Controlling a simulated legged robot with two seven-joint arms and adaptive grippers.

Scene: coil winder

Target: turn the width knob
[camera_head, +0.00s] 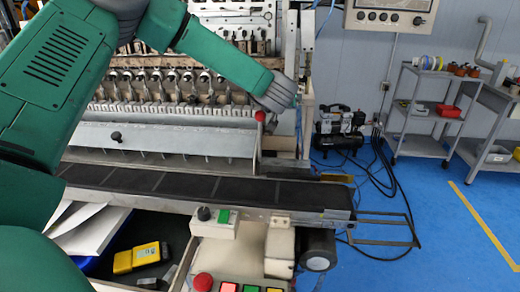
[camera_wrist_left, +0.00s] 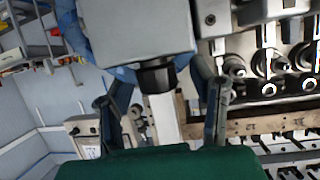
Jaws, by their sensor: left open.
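In the left wrist view a black round knob (camera_wrist_left: 156,76) sticks out of a grey box (camera_wrist_left: 138,30); it looks like the width knob, but no label is readable. My left gripper (camera_wrist_left: 164,92) is open, with one finger on each side of the knob. I see a gap on both sides and no clear contact. In the head view my green left arm reaches across the machine to its right end post, and its fingers are hidden there. That knob cannot be made out in the head view. My right gripper is out of view.
The coil winder has a red ball lever (camera_head: 260,116), a black knob (camera_head: 116,136) on its grey bar and a dark belt (camera_head: 180,186). A button panel (camera_head: 240,287) stands in front. A compressor (camera_head: 339,127) and cart (camera_head: 421,145) are at right.

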